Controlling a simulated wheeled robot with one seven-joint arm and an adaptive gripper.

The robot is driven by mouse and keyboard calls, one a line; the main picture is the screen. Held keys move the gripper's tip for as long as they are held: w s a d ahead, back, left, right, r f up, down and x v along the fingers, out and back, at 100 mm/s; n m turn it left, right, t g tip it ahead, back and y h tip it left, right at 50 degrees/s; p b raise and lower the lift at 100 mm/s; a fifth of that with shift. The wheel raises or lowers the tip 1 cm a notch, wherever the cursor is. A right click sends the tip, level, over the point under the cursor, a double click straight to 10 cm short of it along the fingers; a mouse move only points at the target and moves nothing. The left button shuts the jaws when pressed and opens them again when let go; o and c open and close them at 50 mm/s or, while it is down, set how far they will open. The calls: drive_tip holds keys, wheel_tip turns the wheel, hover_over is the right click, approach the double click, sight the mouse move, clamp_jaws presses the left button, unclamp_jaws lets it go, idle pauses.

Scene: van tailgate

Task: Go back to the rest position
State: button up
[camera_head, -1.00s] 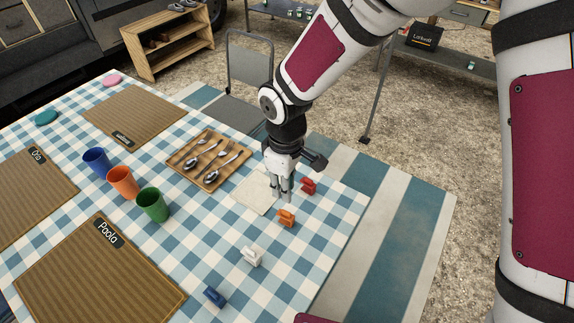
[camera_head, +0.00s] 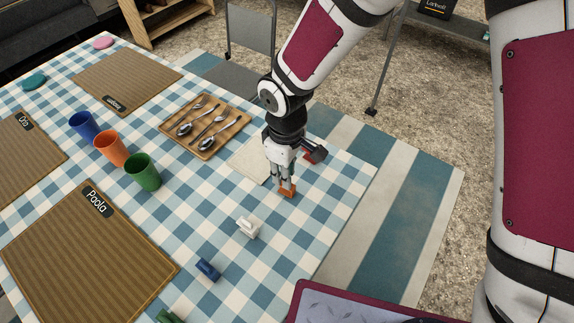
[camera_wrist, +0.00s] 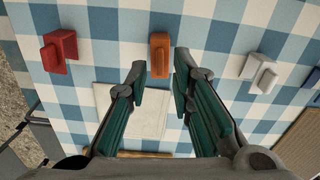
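My gripper (camera_head: 284,186) points down over the right part of the checkered table (camera_head: 225,225). Its two fingers stand apart in the wrist view (camera_wrist: 161,75), with nothing held. An orange clip-like piece (camera_head: 288,193) lies at the fingertips; in the wrist view it shows (camera_wrist: 160,52) in the gap just beyond them. I cannot tell whether they touch it. A white piece (camera_head: 247,227) is on the other side.
A wooden cutlery tray (camera_head: 243,118) and a pale napkin (camera_head: 247,158) lie beside my gripper. A blue piece (camera_head: 207,269) lies nearer the front. A chair (camera_head: 251,35) stands behind.

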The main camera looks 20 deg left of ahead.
drive_tip(key=shift+f+b, duration=0.6)
drive_tip(key=shift+f, duration=0.35)
clamp_jaws()
drive_tip(key=shift+r, duration=0.1)
drive_tip(key=shift+r+p, duration=1.85)
drive_tip(key=shift+r, duration=0.6)
drive_tip(key=shift+f, duration=0.1)
